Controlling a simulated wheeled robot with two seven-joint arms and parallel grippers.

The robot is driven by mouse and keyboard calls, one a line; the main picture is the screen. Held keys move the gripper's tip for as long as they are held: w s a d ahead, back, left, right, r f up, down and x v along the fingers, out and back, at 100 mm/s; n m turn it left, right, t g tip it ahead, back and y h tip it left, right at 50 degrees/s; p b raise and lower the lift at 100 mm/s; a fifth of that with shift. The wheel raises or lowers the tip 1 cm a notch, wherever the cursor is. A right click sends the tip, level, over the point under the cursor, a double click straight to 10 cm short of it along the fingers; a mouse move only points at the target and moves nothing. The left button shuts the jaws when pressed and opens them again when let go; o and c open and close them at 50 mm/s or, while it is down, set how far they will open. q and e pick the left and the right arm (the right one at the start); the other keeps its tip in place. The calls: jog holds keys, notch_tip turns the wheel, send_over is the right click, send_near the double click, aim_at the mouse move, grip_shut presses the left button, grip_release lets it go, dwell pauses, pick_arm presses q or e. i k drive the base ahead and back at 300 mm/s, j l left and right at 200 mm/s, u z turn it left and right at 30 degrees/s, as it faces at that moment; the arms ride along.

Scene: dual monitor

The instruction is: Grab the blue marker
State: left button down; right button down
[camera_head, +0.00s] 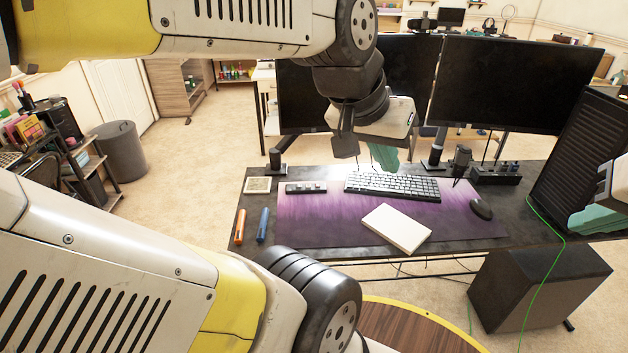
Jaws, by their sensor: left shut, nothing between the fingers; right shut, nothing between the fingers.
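The blue marker (262,225) lies on the left front part of the dark desk (340,258), just right of an orange marker (240,226). My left gripper (384,158) is above the back of the desk, near the keyboard, to the right of and beyond the blue marker. Its greenish fingers are shut and empty, and partly hidden by the wrist. My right gripper (598,218) is at the right edge of the picture, far from the blue marker. It is shut and empty, and partly cut off by the picture's edge.
Two monitors (515,82) stand at the back. A keyboard (392,186), a white book (397,228) and a mouse (481,209) lie on a purple mat (320,218). A black computer tower (580,150) stands at the right. A small square item (257,185) lies behind the markers.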

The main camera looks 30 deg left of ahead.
aim_at(261, 233)
jog(key=u, duration=1.8)
